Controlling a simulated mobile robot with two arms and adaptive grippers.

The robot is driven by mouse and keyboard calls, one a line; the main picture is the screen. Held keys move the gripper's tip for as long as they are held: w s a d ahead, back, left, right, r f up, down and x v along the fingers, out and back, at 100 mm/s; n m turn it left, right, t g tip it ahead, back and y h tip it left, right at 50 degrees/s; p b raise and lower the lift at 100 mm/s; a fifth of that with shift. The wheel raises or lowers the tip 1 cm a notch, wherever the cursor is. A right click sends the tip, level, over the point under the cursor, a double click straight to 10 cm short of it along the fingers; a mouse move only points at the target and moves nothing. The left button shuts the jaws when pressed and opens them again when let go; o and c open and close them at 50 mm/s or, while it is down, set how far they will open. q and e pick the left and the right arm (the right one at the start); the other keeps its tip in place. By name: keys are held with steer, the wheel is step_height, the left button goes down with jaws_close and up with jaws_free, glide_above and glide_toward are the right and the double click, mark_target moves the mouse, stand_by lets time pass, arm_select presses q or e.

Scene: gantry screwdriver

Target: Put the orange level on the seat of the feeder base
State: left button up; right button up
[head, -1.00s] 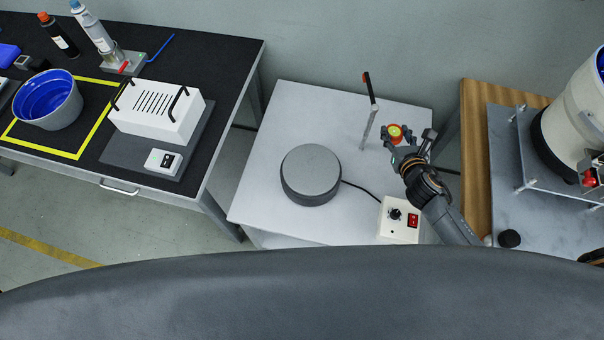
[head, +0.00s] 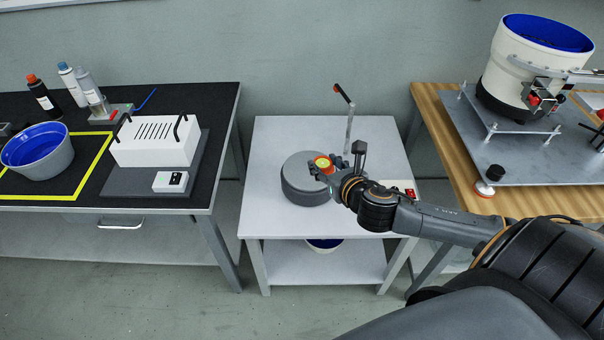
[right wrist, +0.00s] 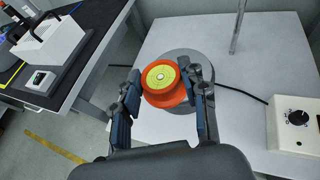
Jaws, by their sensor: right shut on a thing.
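The orange level (head: 323,164) is a round orange puck with a yellow-green bubble face. My right gripper (head: 326,170) is shut on it and holds it over the right part of the dark grey round feeder base (head: 300,185). In the right wrist view the level (right wrist: 163,83) sits between the two fingers (right wrist: 166,95), its face towards the camera. The base (right wrist: 196,58) shows behind it, partly covered by the level and fingers. I cannot tell whether the level touches the base's top. My left gripper is not in view.
The base stands on a white table (head: 265,222). A thin upright post (head: 349,130) rises behind my gripper. A control box (right wrist: 293,125) with a knob stands to the right. A black bench (head: 222,100) with a white box (head: 150,142) is left, a wooden bench (head: 432,98) right.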

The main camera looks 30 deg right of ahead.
steer(key=w+d+f, duration=0.1)
steer(key=w+f, duration=0.2)
steer(key=w+d+f+b, duration=0.1)
steer(key=w+f, duration=0.2)
steer(key=w, duration=0.1)
steer(key=w+d+f, duration=0.1)
steer(key=w+f, duration=0.1)
steer(key=w, duration=0.2)
steer(key=shift+d+f, duration=0.3)
steer(key=shift+f, duration=0.1)
step_height(320, 180, down, 3)
steer(key=shift+w+f+b, duration=0.15)
steer(key=shift+f+b, duration=0.05)
steer(key=shift+b, duration=0.4)
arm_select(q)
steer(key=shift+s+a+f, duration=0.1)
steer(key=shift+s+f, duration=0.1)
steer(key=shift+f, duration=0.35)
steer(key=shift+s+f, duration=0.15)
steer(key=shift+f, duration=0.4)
arm_select(e)
steer(key=shift+f, duration=0.15)
steer(key=o, duration=1.2)
